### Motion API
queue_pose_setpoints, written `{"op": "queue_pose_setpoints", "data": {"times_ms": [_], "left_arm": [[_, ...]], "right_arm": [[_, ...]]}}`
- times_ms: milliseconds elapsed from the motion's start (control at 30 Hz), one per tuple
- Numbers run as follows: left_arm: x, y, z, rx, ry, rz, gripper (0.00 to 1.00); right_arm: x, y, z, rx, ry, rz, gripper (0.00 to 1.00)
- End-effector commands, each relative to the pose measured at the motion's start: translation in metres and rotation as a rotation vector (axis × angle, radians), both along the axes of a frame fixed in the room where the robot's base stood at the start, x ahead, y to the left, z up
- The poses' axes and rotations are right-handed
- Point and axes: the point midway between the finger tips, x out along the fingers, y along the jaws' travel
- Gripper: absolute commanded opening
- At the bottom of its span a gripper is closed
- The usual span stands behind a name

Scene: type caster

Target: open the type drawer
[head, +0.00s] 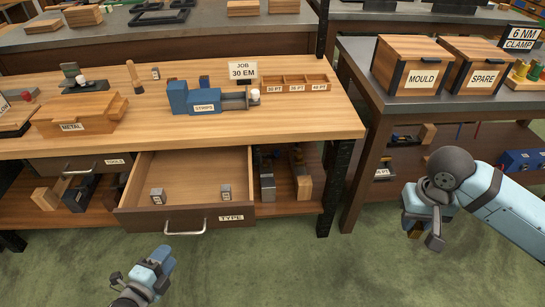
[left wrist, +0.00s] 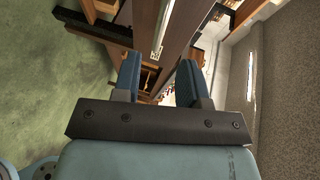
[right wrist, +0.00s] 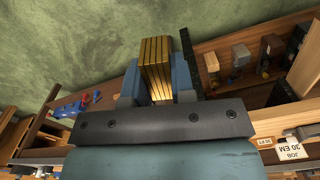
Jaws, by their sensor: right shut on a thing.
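The type drawer (head: 240,185), labelled TYPE, is pulled out from under the wooden bench. Small grey blocks (head: 157,196) (head: 225,191) lie inside it. Its silver bar handle (head: 186,232) is on the dark front. My left gripper (head: 142,264) is in front of the drawer, below and left of the handle and apart from it. Its fingers are spread with nothing held between them in the left wrist view (left wrist: 163,80). My right gripper (head: 424,228) is at the right, over the floor by the right bench. In the right wrist view it is shut on a ribbed brass-coloured block (right wrist: 156,68).
The tools drawer (head: 80,164) is left of the type drawer. The bench top (head: 330,118) holds a blue STAMPS device (head: 195,100), a METAL box (head: 75,118) and a JOB sign (head: 242,71). A dark bench leg (head: 335,190) stands right of the drawer. Green floor (head: 300,265) is clear in front.

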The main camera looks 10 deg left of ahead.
Motion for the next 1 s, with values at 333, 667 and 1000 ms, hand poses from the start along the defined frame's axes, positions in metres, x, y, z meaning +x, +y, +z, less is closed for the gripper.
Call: {"op": "queue_pose_setpoints", "data": {"times_ms": [333,667,1000], "left_arm": [[-0.030,0.005,0.006,0.000,-0.001,0.000,0.39],[-0.029,0.005,0.006,0.000,-0.001,0.000,0.39],[-0.029,0.005,0.006,0.000,0.000,0.000,0.39]], "right_arm": [[0.000,0.000,0.004,0.000,-0.001,0.000,0.00],[0.000,0.000,0.004,0.000,-0.001,0.000,0.00],[0.000,0.000,0.004,0.000,-0.001,0.000,0.00]]}}
